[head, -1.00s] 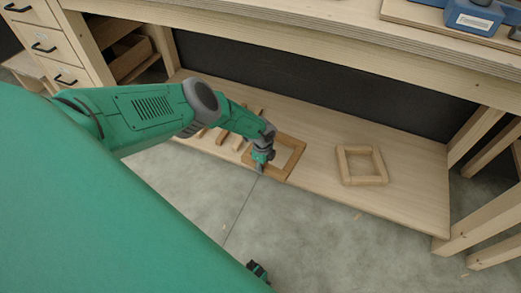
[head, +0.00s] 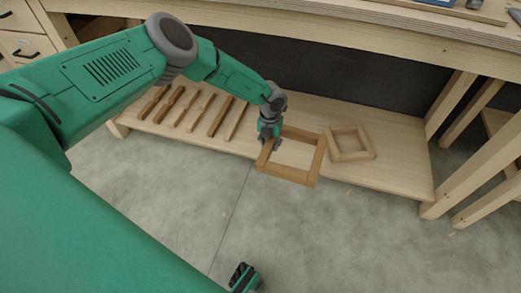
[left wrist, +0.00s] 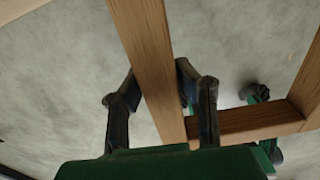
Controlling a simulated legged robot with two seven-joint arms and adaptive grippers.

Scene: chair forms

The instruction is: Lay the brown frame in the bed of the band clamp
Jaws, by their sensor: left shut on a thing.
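The brown frame (head: 319,160) is a square of wooden bars, held up in front of the low shelf and overlapping its front edge in the head view. My left gripper (head: 268,143) is shut on the left bar of the frame. In the left wrist view the two fingers of my left gripper (left wrist: 158,88) stand on either side of one bar of the brown frame (left wrist: 143,40), with grey floor behind. My right gripper (head: 243,277) shows small at the bottom of the head view; its jaws are too unclear to read. I cannot make out the band clamp.
A lighter wooden frame (head: 353,156) lies on the low shelf (head: 395,182) to the right. Several loose wooden bars (head: 192,113) lie on its left part. The workbench top (head: 330,24) runs above the shelf. The grey floor (head: 330,245) in front is clear.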

